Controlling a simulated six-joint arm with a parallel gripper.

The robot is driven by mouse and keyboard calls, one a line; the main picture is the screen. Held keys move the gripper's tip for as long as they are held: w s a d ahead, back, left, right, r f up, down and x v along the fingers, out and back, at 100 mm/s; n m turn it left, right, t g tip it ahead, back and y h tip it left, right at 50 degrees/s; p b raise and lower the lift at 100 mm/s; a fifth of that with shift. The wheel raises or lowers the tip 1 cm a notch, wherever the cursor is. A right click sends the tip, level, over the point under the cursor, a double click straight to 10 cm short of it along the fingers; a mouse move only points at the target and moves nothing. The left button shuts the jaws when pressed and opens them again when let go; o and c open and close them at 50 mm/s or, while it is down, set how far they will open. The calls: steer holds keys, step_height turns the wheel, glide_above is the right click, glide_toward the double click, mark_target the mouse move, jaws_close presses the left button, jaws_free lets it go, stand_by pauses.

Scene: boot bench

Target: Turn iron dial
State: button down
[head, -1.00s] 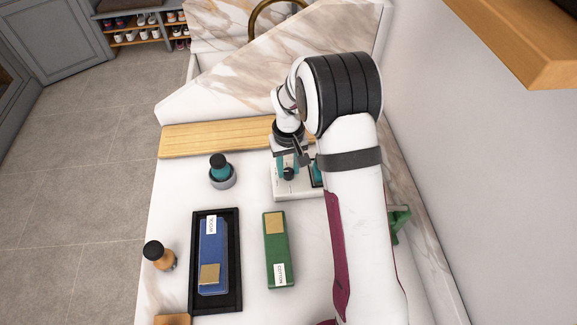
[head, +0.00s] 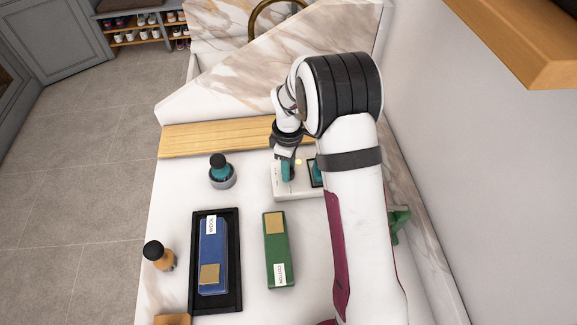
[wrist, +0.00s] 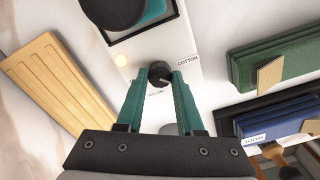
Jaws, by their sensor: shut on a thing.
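The small black dial (wrist: 159,75) sits on a white base panel (wrist: 186,42) with printed labels, one reading COTTON. My gripper (wrist: 159,78) is shut on the dial, one teal fingertip on each side of it. In the head view my gripper (head: 287,170) reaches down over the white base (head: 296,191) and hides the dial. A small pale-yellow light (wrist: 121,60) glows on the panel; it also shows in the head view (head: 298,162). A black and teal iron (wrist: 125,12) rests beside the dial on a dark-edged pad. The dial's exact pointer angle is unclear.
A green COTTON block (head: 278,250) lies in front of the base. A blue WOOL block (head: 212,250) lies in a black tray (head: 235,295). A wooden board (head: 210,140) lies behind.

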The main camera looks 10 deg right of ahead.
steer(key=n, duration=0.4)
steer(key=shift+s, duration=0.1)
steer(key=shift+d+n, duration=0.1)
steer(key=shift+n, duration=2)
steer(key=c, duration=0.5)
jaws_free()
steer(key=shift+c, duration=0.2)
steer(key=shift+r, duration=0.1)
step_height(320, 180, up, 16)
steer(key=shift+f, duration=0.2)
